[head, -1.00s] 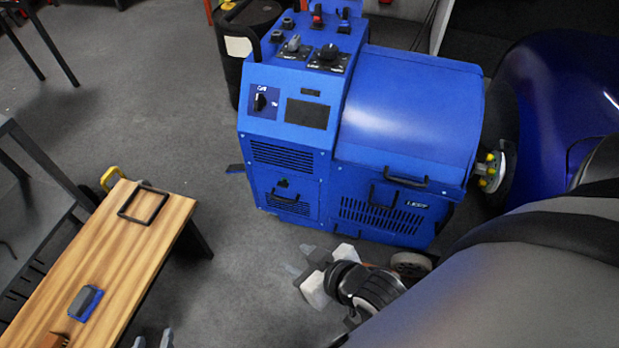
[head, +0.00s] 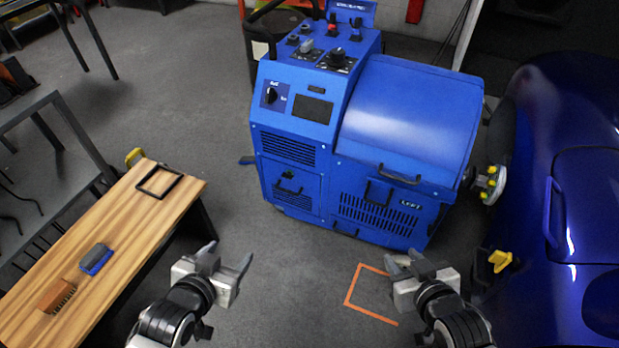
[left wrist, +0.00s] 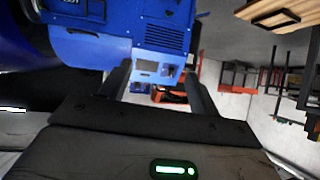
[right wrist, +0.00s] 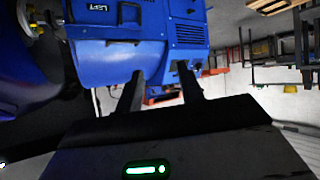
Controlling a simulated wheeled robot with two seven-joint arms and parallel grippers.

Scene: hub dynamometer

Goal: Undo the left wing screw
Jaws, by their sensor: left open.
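The blue dynamometer (head: 400,110) stands upright ahead, with a door marked LEFT (head: 410,204) on its lower front. A small dark knob or latch (head: 289,176) sits on the lower left panel; I cannot tell whether it is a wing screw. No wing screw is clearly recognisable. My left gripper (head: 228,260) is open and empty, above the floor in front of the machine and right of the bench. My right gripper (head: 404,262) is also open and empty, in front of the machine's right part. Both are apart from the machine. Its blue body also shows in the left wrist view (left wrist: 85,50).
A wooden bench (head: 140,240) at the left holds a black frame (head: 159,181), a blue-and-grey block (head: 96,258) and a brown brush (head: 56,295). A blue car (head: 540,140) fills the right side, near a hub with yellow nuts (head: 489,184). An orange floor marking (head: 352,285) lies between my grippers.

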